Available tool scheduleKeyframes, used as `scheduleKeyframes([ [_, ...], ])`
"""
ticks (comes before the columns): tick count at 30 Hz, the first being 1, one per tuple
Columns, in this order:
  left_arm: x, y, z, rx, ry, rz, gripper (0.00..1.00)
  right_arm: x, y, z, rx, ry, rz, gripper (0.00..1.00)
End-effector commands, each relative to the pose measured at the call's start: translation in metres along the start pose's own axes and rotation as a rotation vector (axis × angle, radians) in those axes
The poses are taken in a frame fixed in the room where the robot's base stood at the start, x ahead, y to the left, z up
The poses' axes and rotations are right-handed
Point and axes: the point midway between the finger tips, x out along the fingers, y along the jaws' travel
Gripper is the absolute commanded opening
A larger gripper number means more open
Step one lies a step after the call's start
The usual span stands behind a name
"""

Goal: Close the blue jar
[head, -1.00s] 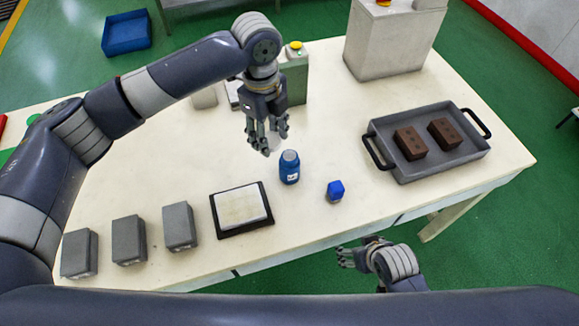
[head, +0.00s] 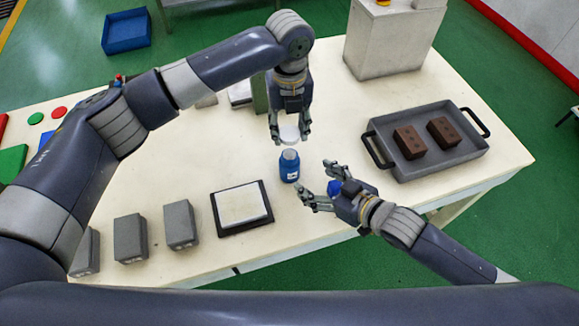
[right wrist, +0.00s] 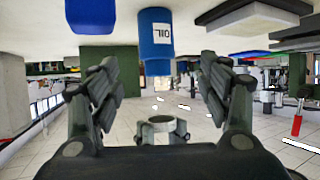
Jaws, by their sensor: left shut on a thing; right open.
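The blue jar (head: 289,172) stands upright on the table; its pale top faces up. It also shows upside down in the right wrist view (right wrist: 156,45), with a white label. My left gripper (head: 290,134) is shut on a whitish round lid (head: 289,133) and holds it above the jar, apart from it. The lid shows as a pale ring in the right wrist view (right wrist: 158,126). My right gripper (head: 316,180) is open and empty, its fingers pointing at the jar from the lower right. In the right wrist view the jar lies ahead, between the fingers (right wrist: 160,85).
A small blue block (head: 334,187) is partly hidden by my right gripper. A scale-like plate (head: 242,232) lies left of the jar, with several grey blocks (head: 180,225) beyond. A grey tray (head: 428,170) with two brown bricks is at the right.

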Motion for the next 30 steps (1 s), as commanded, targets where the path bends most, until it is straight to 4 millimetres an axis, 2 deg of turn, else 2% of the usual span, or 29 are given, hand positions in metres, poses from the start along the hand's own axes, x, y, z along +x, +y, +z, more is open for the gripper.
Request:
scheduleKeyframes([
  [5, 0.000, 0.000, 0.000, 0.004, 0.000, 0.000, 0.34, -0.001, 0.010, 0.000, -0.017, 0.044, -0.039, 0.71],
  [20, 0.000, 0.000, 0.000, 0.004, 0.000, 0.000, 0.34, 0.002, 0.011, -0.001, -0.015, 0.056, -0.048, 0.71],
  [25, 0.000, 0.000, 0.000, 0.004, 0.000, 0.000, 0.34, 0.021, 0.010, -0.003, -0.015, 0.058, -0.047, 0.71],
  [30, 0.000, 0.000, 0.000, 0.004, 0.000, 0.000, 0.34, 0.055, 0.008, -0.005, -0.014, 0.058, -0.047, 0.71],
])
